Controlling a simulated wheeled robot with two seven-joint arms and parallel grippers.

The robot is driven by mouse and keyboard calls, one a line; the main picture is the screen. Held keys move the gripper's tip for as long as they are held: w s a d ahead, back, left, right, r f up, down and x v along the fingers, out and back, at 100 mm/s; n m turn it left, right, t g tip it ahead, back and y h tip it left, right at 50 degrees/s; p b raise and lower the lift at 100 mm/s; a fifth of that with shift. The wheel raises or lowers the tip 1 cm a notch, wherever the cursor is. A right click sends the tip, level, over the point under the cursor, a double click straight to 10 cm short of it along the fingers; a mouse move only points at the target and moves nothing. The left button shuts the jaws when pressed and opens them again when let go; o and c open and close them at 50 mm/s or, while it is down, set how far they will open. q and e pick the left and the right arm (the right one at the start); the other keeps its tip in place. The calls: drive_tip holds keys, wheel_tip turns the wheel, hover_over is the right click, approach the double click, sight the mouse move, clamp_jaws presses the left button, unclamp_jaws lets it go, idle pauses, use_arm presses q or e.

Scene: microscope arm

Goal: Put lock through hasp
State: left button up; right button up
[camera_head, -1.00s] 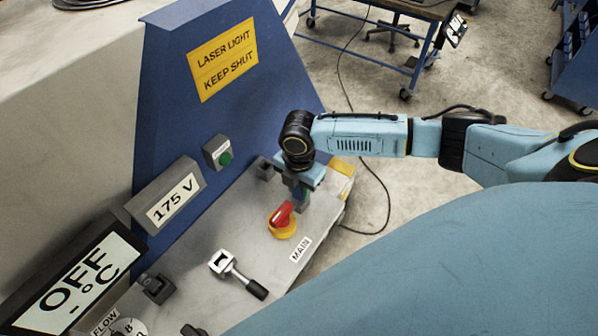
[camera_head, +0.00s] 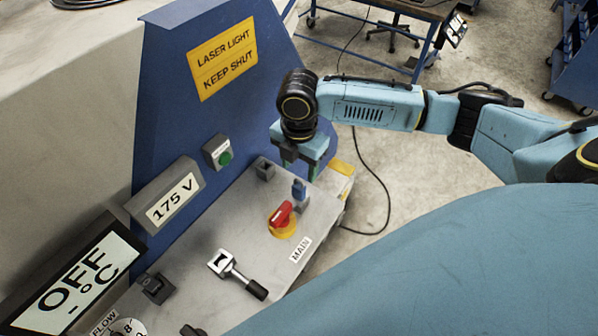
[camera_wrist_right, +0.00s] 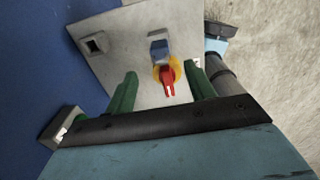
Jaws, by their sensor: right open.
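A small blue lock (camera_head: 299,187) stands at a grey block on the panel, just behind the red-and-yellow rotary switch (camera_head: 283,216). The lock also shows in the right wrist view (camera_wrist_right: 160,46), with the switch (camera_wrist_right: 167,78) beside it. I cannot tell whether its shackle passes through a hasp; that detail is too small. My right gripper (camera_head: 298,168) is open and empty, above and behind the lock. In the right wrist view its green fingers (camera_wrist_right: 161,74) stand apart, with the lock and switch seen between them. My left gripper is not in view.
A dark square socket (camera_head: 264,169) sits on the panel (camera_head: 225,225) left of the lock. A black-handled lever (camera_head: 238,275) lies nearer the front. The blue housing (camera_head: 200,120) rises behind, with a green button (camera_head: 224,158). Beyond the panel's right edge is open floor.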

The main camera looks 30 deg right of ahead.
drive_tip(key=shift+r, duration=2.25)
